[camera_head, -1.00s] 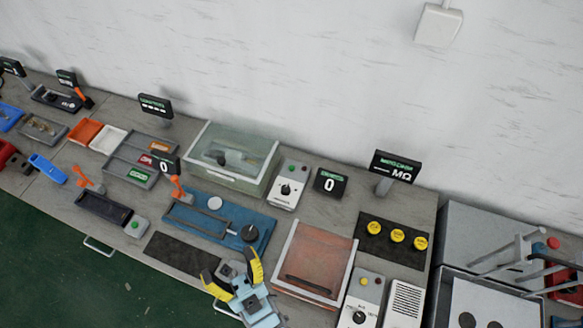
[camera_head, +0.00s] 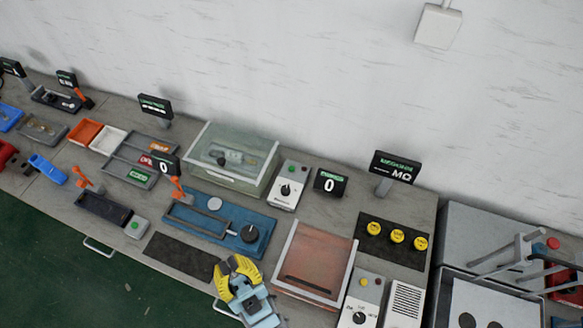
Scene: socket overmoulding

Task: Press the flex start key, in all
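No key's lettering is legible, so I cannot tell which one is the flex start key. A white control box (camera_head: 287,185) with a small green button (camera_head: 292,168) and a black dial stands beside a clear-lidded case (camera_head: 235,155) with a mechanism inside. Another green button (camera_head: 135,225) sits on a small grey box further left.
A blue fixture (camera_head: 225,222) with a black knob lies behind my gripper. An orange-brown covered tray (camera_head: 314,262) is close on the right, with another dialled control box (camera_head: 361,298) beyond. A dark mat (camera_head: 183,256) lies left. A counter display (camera_head: 330,184) reads 0.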

